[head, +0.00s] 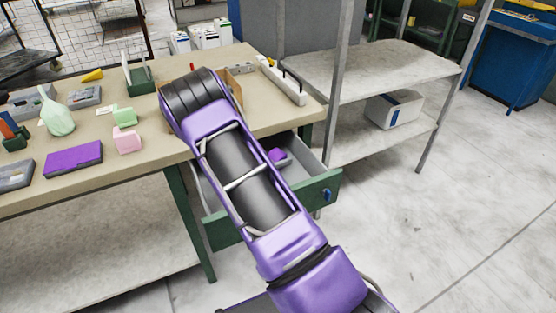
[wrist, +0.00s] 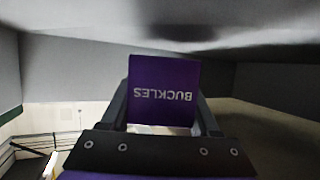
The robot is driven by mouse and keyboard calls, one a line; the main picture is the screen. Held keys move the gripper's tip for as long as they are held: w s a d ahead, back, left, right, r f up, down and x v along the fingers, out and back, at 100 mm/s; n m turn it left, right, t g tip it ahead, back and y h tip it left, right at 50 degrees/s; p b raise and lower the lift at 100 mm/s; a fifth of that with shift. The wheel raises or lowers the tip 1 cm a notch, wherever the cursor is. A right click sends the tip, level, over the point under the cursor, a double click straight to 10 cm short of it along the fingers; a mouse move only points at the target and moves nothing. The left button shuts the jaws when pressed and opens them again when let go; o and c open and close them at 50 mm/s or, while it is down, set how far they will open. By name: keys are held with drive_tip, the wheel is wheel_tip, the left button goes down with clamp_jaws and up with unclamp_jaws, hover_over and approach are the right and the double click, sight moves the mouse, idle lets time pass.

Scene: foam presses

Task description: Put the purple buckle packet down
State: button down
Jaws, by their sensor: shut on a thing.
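The purple buckle packet (wrist: 164,78), marked BUCKLES in letters that appear upside down, is between the two dark fingers of my gripper (wrist: 164,108) in the wrist view. My gripper is shut on it. Grey panels, which look like the inside of a drawer, surround the packet there, with a dark shadow on the grey surface beyond it. I cannot tell whether it touches that surface. In the head view my purple arm crosses an open drawer with a green front (head: 322,190) and hides much of its inside. A small purple shape (head: 277,155) shows inside; I cannot tell what it is.
The bench (head: 100,130) holds a purple box (head: 73,158), pink block (head: 127,141), green block (head: 124,116), pale green bag (head: 57,117) and grey trays. A tan carton (head: 235,88) is behind my arm. A grey shelf rack (head: 365,72) stands right of the drawer.

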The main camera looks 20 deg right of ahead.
drive_tip(key=shift+a+f, duration=0.1)
drive_tip(key=shift+f, duration=0.05)
drive_tip(key=shift+f+b, duration=0.45)
drive_tip(key=shift+f, duration=0.15)
drive_tip(key=shift+c, duration=0.6)
unclamp_jaws()
drive_tip(key=shift+s+f, duration=0.1)
drive_tip(key=shift+r+p, duration=0.4)
drive_tip(key=shift+r, duration=0.05)
drive_tip(key=v, duration=0.4)
drive_tip(key=p+v, duration=0.1)
drive_tip(key=v, duration=0.7)
drive_tip(key=shift+r, duration=0.3)
